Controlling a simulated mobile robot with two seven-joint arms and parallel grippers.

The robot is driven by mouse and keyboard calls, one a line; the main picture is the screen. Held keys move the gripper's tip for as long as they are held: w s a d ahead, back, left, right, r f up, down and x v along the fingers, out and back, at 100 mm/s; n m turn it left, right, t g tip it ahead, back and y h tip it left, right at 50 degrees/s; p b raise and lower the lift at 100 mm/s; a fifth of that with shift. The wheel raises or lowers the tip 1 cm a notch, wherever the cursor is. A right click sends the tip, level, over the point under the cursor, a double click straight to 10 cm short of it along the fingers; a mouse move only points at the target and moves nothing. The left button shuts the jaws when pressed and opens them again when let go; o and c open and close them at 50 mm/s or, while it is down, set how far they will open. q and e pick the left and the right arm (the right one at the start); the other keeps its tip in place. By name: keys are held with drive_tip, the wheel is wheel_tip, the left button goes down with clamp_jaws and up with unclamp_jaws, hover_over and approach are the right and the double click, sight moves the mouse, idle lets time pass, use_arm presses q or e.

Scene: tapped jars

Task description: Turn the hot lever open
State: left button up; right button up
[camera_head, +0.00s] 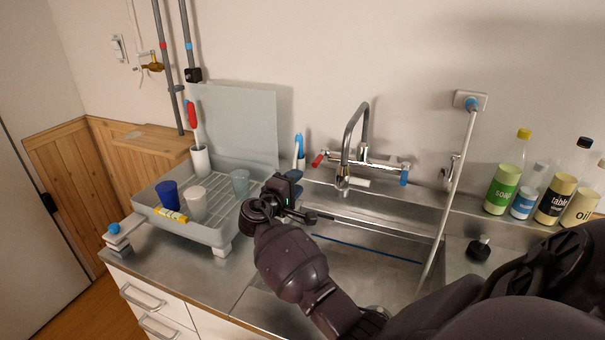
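The hot lever (318,160) is the red handle at the left end of the chrome wall faucet (355,160). The blue lever (404,177) is at the right end, and a curved spout (352,130) rises between them. My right gripper (288,196) is dark and is in front of the faucet, below and left of the red lever in the picture. It appears apart from the lever. Its fingers are small and dark, so I cannot tell whether they are open. My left gripper is not in view.
A grey dish rack (226,232) with cups stands left of my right gripper. A blue-topped bottle (299,152) stands just left of the red lever. Several labelled bottles (505,184) line the right ledge. A white hose (447,210) hangs right of the faucet.

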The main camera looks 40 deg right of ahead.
sight(313, 167)
drive_tip(key=shift+b+x, duration=0.9)
drive_tip(key=shift+x, duration=2.75)
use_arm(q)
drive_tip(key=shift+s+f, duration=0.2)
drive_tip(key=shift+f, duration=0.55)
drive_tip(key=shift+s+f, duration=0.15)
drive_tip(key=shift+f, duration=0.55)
use_arm(e)
drive_tip(key=shift+w+d, duration=0.15)
drive_tip(key=shift+d, duration=0.45)
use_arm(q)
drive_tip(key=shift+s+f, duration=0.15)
use_arm(e)
drive_tip(key=shift+d, duration=0.2)
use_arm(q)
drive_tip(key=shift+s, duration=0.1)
